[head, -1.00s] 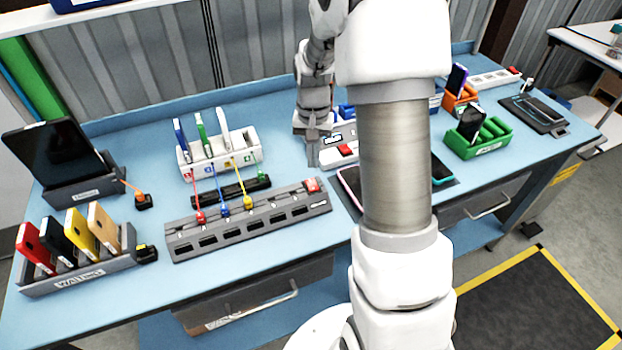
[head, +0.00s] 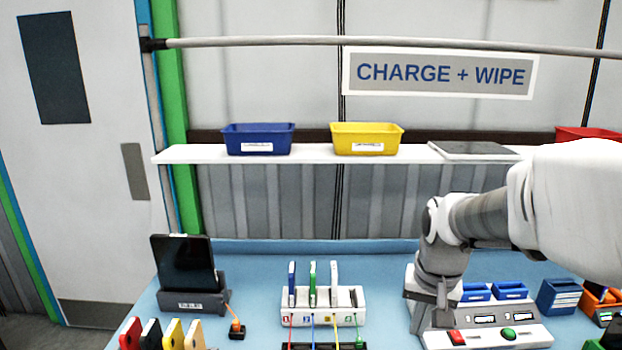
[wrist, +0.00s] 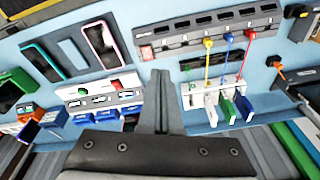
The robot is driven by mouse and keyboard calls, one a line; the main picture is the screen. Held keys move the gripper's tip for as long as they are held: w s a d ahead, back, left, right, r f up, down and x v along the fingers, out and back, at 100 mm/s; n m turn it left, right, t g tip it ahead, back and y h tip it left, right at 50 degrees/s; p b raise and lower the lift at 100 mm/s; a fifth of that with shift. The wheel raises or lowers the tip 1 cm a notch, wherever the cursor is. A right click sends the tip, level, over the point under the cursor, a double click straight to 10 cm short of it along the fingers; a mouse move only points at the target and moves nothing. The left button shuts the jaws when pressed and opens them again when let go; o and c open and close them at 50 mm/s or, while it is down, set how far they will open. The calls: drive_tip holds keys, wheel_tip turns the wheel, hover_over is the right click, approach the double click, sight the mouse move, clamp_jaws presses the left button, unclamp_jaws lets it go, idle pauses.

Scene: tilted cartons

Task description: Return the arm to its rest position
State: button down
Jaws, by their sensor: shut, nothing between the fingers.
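My gripper (head: 441,297) shows at the right of the head view, pointing down above the blue bench, left of the white control box with red and green buttons (head: 490,335). In the wrist view my gripper (wrist: 161,78) has its fingers together with nothing between them. My arm reaches in from the right of the head view, bent at the elbow. The white slotted charging rack (head: 322,310) stands left of the gripper, apart from it. The rack also shows in the wrist view (wrist: 200,112), to the right of the fingers.
A black tablet stands in a dock (head: 190,303) at the left. Coloured phones (head: 170,335) are cut off at the bottom edge. A shelf (head: 300,155) carries a blue bin (head: 258,138) and a yellow bin (head: 366,138). Blue holders (head: 560,295) stand right of the gripper.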

drive_tip(key=s+a+r+n+t, duration=0.1)
drive_tip(key=s+a+r, duration=0.1)
drive_tip(key=s, duration=0.5)
drive_tip(key=s+a+r+n+t, duration=0.2)
drive_tip(key=s+r, duration=0.3)
drive_tip(key=s, duration=0.3)
drive_tip(key=shift+a+n, duration=0.3)
drive_tip(key=shift+a, duration=0.05)
drive_tip(key=shift+d+r, duration=0.1)
drive_tip(key=shift+d, duration=0.05)
